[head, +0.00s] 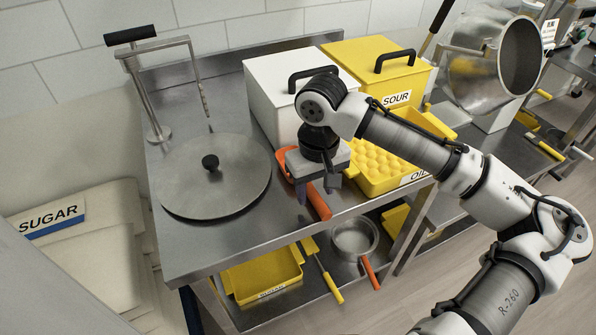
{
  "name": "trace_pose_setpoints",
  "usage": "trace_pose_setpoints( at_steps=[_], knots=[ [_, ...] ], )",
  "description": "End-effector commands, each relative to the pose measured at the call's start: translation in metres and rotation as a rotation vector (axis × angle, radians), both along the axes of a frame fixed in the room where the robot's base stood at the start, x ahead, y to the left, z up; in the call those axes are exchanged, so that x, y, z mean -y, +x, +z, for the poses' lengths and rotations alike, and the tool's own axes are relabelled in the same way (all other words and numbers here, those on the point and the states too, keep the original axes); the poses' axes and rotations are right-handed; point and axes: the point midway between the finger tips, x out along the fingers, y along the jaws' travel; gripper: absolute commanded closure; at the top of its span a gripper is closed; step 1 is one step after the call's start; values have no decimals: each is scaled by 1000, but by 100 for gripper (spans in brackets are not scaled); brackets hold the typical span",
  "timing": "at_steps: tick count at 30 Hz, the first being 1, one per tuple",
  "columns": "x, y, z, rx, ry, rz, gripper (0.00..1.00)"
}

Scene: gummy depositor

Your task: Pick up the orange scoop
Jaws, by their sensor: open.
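The orange scoop (319,203) lies on the steel counter (225,245), near its front edge. Its orange head (283,163) shows to the left of my gripper, and its handle points toward the front edge on the right. The middle of the scoop is hidden under my gripper. My gripper (318,186) points down over the scoop with its jaws open. I cannot tell from this view whether the fingers straddle the handle or touch it.
A round steel lid (215,177) with a black knob is at left. A white lidded box (272,102), a yellow SOUR box (392,72) and a yellow mould tray (375,172) stand close behind and right. The lower shelf holds a yellow tray (262,277) and a pan (354,238).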

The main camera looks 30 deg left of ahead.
Motion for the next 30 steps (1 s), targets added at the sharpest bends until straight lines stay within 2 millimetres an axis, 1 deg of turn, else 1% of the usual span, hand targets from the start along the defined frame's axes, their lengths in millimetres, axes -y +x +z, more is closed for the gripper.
trace_pose_setpoints(
  at_steps=[1,4,11,22,30],
  knots=[
    [0,0,-6,-1,1,-1,53],
    [0,0,-13,-1,1,0,53],
    [0,0,-15,0,1,0,53],
    [0,0,-15,0,1,0,100],
    [0,0,-15,1,1,0,100]
  ],
)
